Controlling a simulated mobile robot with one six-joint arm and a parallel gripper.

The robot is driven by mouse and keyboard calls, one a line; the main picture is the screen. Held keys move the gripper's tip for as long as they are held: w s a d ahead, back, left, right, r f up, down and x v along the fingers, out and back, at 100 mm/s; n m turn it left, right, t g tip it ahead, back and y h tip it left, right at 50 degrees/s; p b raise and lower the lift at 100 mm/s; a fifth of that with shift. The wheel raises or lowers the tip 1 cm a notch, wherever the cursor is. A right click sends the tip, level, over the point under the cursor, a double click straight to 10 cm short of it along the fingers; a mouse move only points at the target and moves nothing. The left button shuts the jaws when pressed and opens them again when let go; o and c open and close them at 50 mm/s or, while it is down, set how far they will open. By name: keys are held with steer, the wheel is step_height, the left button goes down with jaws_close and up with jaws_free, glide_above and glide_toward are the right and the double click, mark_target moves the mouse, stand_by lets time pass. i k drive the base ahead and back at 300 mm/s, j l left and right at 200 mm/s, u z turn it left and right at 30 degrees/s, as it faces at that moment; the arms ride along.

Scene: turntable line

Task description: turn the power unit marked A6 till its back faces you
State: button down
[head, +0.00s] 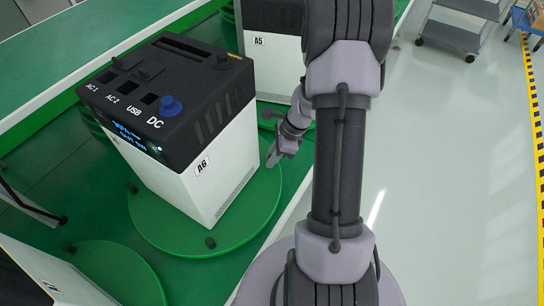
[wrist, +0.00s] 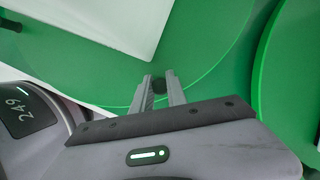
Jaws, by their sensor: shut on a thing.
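The power unit marked A6 (head: 225,155) is a white box with a black top, standing on a green turntable (head: 165,225). Its display and the AC 1, AC 2, USB and DC sockets are toward the lower left in the head view; the A6 side faces right. My gripper (head: 272,158) is low at the turntable's right edge. In the wrist view, my gripper (wrist: 159,88) is shut on a small dark peg (wrist: 159,86) near the rim of the turntable (wrist: 205,60). The unit's white base (wrist: 120,20) is beyond the fingers, apart from them. The unit's back is hidden.
Unit A5 (head: 272,62) stands on another turntable behind. A further unit (head: 40,283) and turntable (head: 125,270) are at the lower left. Other dark pegs (head: 210,242) stick up from the A6 turntable's rim. Open floor (head: 455,190) lies right, with a grey cart (head: 455,35) far off.

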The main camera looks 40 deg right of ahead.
mark_target(165, 227)
steer(key=k+j+z, duration=0.25)
steer(key=j, duration=0.15)
steer(key=k+j+z, duration=0.25)
steer(key=j, duration=0.15)
steer(key=k+j, duration=0.25)
steer(key=j, duration=0.15)
